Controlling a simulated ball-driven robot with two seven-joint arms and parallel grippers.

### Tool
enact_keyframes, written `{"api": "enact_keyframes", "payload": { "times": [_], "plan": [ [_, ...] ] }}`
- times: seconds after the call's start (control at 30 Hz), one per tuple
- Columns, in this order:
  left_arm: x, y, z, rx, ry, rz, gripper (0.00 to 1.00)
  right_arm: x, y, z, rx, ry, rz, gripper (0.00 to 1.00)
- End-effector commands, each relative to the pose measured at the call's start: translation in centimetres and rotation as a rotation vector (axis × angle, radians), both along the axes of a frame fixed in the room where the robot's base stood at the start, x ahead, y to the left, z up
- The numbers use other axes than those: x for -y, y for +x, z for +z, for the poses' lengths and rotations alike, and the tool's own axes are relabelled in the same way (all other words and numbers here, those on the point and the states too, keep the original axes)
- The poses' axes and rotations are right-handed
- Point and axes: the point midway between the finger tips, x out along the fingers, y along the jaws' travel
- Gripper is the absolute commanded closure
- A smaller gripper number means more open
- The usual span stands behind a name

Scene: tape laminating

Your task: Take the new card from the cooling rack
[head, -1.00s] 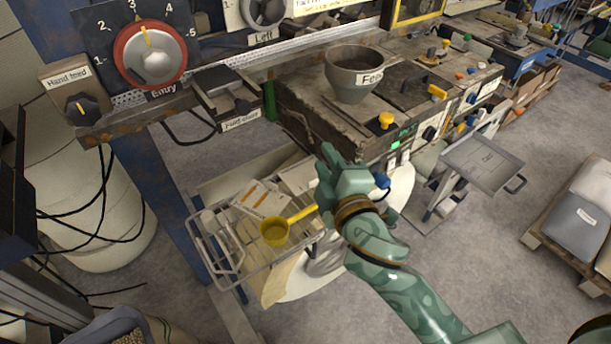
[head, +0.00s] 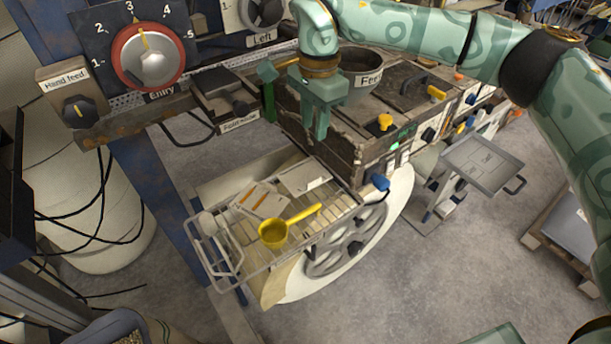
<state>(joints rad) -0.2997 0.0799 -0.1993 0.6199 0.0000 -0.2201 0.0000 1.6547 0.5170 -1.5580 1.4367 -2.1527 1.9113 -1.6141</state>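The cooling rack (head: 231,284) is a wire rack at the lower middle. Pale cards with orange strips (head: 262,200) lie flat on its upper left part, close together. A separate pale grey card or plate (head: 303,178) lies at its far right corner. I cannot tell which is the new card. A yellow scoop (head: 274,234) lies on the rack's front, its handle pointing right. My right gripper (head: 316,125) points down in front of the feed hopper, above and beyond the rack, apart from the cards. Its finger gap is unclear.
The grey feed hopper (head: 362,75) and wooden machine bench stand behind my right gripper. A spoked handwheel (head: 346,240) is right of the rack. A grey tray cart (head: 483,165) stands further right.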

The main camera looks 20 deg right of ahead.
Motion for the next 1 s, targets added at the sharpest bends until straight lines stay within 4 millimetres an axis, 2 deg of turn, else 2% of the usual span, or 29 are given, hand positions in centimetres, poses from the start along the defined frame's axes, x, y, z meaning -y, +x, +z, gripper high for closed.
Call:
{"api": "enact_keyframes", "payload": {
  "times": [0.07,0.13,0.3,0.43,0.67,0.9,1.0],
  "plan": [
    [0.0,-0.1,-0.2,-0.002,0.001,0.0,0.75,0.9,0.2,-0.4,-0.002,-0.031,-0.014,0.7],
    [0.0,-0.2,-0.4,-0.003,0.0,0.0,0.75,1.1,0.2,-1.7,-0.005,-0.039,-0.017,0.7],
    [0.0,-0.3,-1.1,-0.007,0.0,0.0,0.75,1.0,0.1,-6.1,-0.007,-0.034,-0.016,0.7],
    [0.0,-0.4,-1.5,-0.009,0.0,0.0,0.75,0.9,0.1,-8.8,-0.004,-0.033,-0.016,0.7],
    [0.0,-0.5,-1.7,-0.011,0.001,0.0,0.75,0.9,0.2,-10.8,-0.002,-0.032,-0.015,0.7],
    [0.0,-0.7,-2.5,-0.016,0.0,-0.001,0.75,1.0,0.2,-14.7,-0.005,-0.031,-0.017,0.7],
    [0.0,-0.7,-2.6,-0.017,0.0,-0.001,0.75,1.0,0.3,-15.5,-0.002,-0.031,-0.016,0.7]
  ]
}}
